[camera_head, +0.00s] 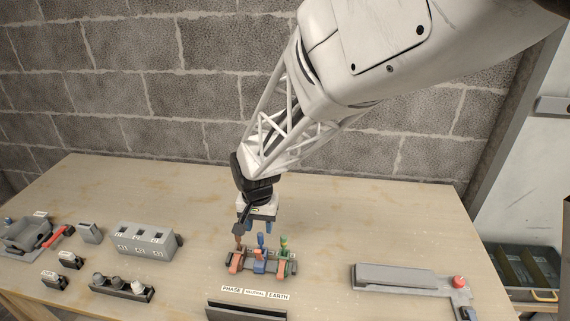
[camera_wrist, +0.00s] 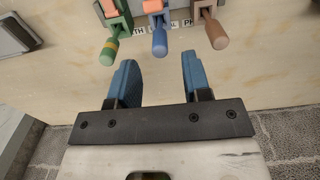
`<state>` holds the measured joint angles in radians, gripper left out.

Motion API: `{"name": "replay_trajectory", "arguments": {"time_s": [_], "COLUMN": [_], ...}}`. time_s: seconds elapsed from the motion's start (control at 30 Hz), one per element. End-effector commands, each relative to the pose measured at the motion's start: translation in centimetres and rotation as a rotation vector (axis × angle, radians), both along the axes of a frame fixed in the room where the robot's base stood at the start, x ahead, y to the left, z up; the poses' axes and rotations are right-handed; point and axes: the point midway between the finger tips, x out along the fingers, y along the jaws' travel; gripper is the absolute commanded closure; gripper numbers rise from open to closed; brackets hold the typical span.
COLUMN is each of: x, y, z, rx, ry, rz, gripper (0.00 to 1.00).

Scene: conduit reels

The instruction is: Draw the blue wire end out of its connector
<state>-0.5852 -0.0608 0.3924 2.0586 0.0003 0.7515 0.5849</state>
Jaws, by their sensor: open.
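The blue wire end (camera_head: 261,241) stands upright in the middle slot of the connector block (camera_head: 262,268), between a brown wire end (camera_head: 238,241) and a green-yellow one (camera_head: 284,243). Orange levers show on the connectors. My gripper (camera_head: 255,226) is open and empty, above and behind the block in the head view. In the wrist view, the blue wire end (camera_wrist: 159,42) lies just beyond the gap between my blue fingertips (camera_wrist: 159,70), roughly centred on it and apart from them. The green-yellow end (camera_wrist: 109,50) and brown end (camera_wrist: 216,35) flank it outside the gap.
Labels reading PHASE, NEUTRAL and EARTH (camera_head: 255,293) lie in front of the block. A grey socket box (camera_head: 146,240) and small parts stand to the left. A grey bar (camera_head: 394,277) with a red button (camera_head: 459,282) lies right. The table behind the block is clear.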

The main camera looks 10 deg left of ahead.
Motion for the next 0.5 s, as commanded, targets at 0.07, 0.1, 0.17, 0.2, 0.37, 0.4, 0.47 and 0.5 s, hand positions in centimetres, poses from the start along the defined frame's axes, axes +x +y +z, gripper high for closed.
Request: {"name": "replay_trajectory", "arguments": {"time_s": [0.07, 0.1, 0.17, 0.2, 0.37, 0.4, 0.47, 0.5], "x": [0.0, -0.1, -0.1, 0.0, 0.0, 0.0, 0.0, 0.0], "y": [0.0, 0.0, 0.0, 0.0, 0.0, 0.0, 0.0, 0.0], "z": [-0.7, -1.1, -1.6, -1.9, -2.9, -3.1, -3.4, -3.6], "rx": [-0.001, -0.001, -0.001, -0.001, -0.001, -0.001, -0.001, -0.001], "ry": [0.001, 0.002, 0.001, 0.001, 0.001, 0.001, 0.001, 0.001], "rz": [0.000, 0.000, 0.000, 0.000, 0.000, 0.000, 0.000, 0.000], "gripper": [0.55, 0.55, 0.55, 0.55, 0.55, 0.55, 0.55, 0.55]}}
